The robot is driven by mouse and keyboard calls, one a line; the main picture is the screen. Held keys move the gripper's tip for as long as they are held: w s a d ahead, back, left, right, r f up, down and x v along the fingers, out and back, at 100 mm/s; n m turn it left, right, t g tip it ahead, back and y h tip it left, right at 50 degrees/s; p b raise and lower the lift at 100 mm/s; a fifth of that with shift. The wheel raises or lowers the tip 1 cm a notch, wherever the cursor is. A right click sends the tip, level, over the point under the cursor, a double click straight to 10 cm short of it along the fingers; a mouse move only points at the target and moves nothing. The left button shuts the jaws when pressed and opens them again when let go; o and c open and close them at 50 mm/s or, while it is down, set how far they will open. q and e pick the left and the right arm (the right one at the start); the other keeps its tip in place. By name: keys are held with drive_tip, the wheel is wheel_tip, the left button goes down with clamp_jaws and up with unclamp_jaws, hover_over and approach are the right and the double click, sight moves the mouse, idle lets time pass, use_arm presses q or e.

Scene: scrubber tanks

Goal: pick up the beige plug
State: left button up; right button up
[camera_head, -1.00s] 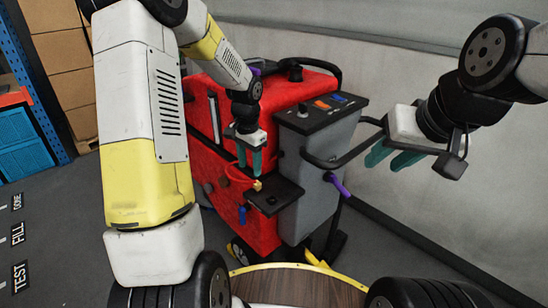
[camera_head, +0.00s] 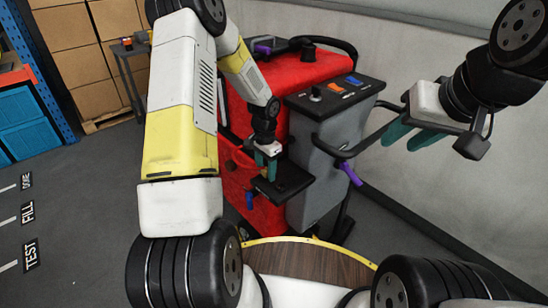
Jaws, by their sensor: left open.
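My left gripper (camera_head: 266,168) points down with open teal fingers at the black shelf (camera_head: 292,183) on the front of the red scrubber machine (camera_head: 266,217). Its fingertips are low, at the shelf's left edge. I cannot make out the beige plug clearly; the fingers cover the spot by the shelf edge where a small beige piece showed earlier. I cannot tell whether the fingers touch it. My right gripper (camera_head: 400,144) is open and empty, in the air to the right of the machine.
A blue piece (camera_head: 249,201) hangs below the shelf. A grey control panel unit (camera_head: 322,150) with a black bar and purple grip (camera_head: 351,174) stands right of the shelf. Cardboard boxes (camera_head: 63,50) are stacked at the back left.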

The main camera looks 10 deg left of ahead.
sight(266, 169)
use_arm(q)
clamp_jaws()
drive_tip(key=shift+r, duration=0.15)
drive_tip(key=shift+r, duration=0.25)
wheel_tip(266, 169, up, 3)
drive_tip(key=shift+r, duration=0.1)
drive_tip(key=s+d+r, duration=0.1)
drive_tip(key=s+d, duration=0.1)
drive_tip(key=s, duration=0.5)
drive_tip(key=s+d+r, duration=0.2)
drive_tip(key=s, duration=0.6)
drive_tip(key=shift+s+d, duration=0.15)
drive_tip(key=shift+s, duration=0.05)
